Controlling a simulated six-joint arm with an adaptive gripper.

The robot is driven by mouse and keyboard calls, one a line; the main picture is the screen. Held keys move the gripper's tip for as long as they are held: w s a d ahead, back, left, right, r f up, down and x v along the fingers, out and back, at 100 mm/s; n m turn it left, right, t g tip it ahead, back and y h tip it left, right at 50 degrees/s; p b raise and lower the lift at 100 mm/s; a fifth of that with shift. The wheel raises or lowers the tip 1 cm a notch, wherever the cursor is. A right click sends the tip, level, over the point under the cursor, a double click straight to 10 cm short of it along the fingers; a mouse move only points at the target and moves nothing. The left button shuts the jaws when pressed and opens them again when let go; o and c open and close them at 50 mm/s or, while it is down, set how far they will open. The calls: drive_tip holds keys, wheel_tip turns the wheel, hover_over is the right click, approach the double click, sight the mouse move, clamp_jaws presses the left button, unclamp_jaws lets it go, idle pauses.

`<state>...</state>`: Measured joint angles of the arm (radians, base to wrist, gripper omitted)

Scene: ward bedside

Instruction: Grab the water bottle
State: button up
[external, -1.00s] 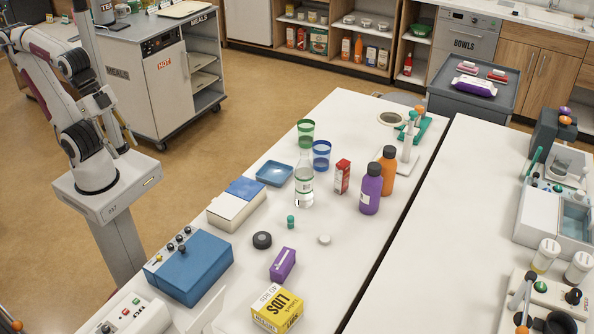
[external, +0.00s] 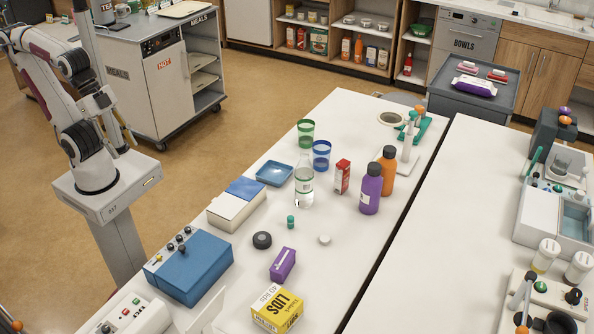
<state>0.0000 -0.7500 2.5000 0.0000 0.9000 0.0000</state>
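The water bottle (external: 304,186) is clear with a white and green label. It stands upright on the white table, near the middle of the picture. My gripper (external: 122,140) hangs at the end of my folded arm at the far left, well away from the bottle. It is small and partly lost against the arm and the trolley behind, so I cannot tell whether it is open or shut.
Close around the bottle stand a blue cup (external: 321,155), a green cup (external: 306,133), a blue tray (external: 274,173) and a red carton (external: 342,177). Purple (external: 370,190) and orange (external: 388,170) bottles stand to the right. A teal-capped vial (external: 291,222) stands in front.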

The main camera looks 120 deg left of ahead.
idle(0.4)
drive_tip(key=o, duration=0.6)
drive_tip(key=shift+c, duration=0.2)
drive_tip(key=shift+w, duration=0.1)
